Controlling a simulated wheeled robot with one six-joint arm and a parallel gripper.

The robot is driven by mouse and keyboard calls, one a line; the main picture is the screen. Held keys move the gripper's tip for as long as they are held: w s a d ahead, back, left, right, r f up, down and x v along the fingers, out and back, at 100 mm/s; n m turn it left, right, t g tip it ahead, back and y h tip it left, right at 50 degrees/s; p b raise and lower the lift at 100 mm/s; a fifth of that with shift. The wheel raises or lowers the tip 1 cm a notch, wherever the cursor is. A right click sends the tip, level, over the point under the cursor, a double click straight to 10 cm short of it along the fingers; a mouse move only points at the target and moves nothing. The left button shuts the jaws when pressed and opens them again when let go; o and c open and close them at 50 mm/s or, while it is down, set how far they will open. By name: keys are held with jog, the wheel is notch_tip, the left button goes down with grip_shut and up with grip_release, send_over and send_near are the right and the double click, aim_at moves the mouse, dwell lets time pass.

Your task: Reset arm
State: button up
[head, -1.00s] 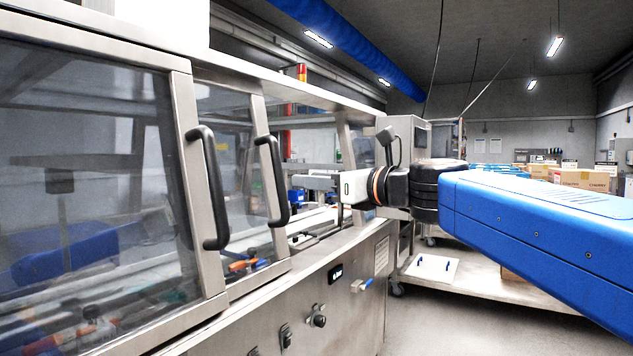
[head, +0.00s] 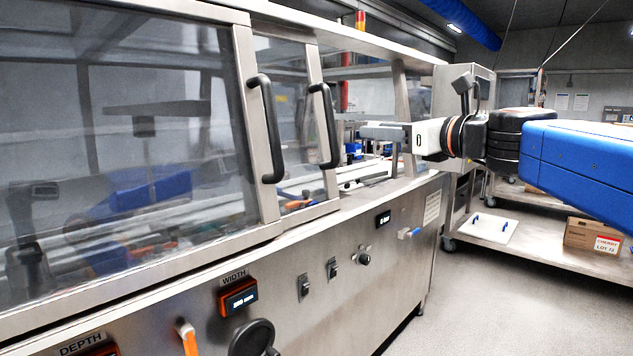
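My arm reaches in from the right edge of the head view, with a blue link, a black wrist and a white and grey gripper (head: 368,132) at its end. The gripper points left, at the open gap in the machine front, just right of the second door handle. I see it side-on, so the spacing of its fingers does not show. No object is visible in it.
The steel machine (head: 330,245) has glass doors with two black handles (head: 266,128) (head: 324,125). Its front panel carries knobs and a width display (head: 239,298). Floor is clear at lower right.

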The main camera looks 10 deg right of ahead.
jog(key=s+a+f+n+g+h, duration=0.1)
jog(key=s+f+n+g, duration=0.1)
jog(key=s+f+n, duration=0.45)
jog(key=s+a+f+n+g+h, duration=0.15)
jog(key=f+n, duration=0.25)
jog(key=f, duration=0.5)
jog(key=s+f+n+g, duration=0.3)
jog(key=f+n, duration=0.2)
jog(key=f, duration=0.3)
jog(key=s+d+f+n+g+h, duration=0.2)
jog(key=s+f+n, duration=0.4)
jog(key=f, duration=0.3)
jog(key=s+d+f+n+g+h, duration=0.2)
jog(key=s+d+f+n+h, duration=0.2)
jog(key=s+d+f+n, duration=0.3)
notch_tip(320, 180, down, 3)
jog(key=shift+s+f+n, duration=0.1)
jog(key=shift+s+n, duration=0.1)
jog(key=shift+n, duration=0.25)
jog(key=shift+g, duration=0.25)
jog(key=shift+c, duration=0.6)
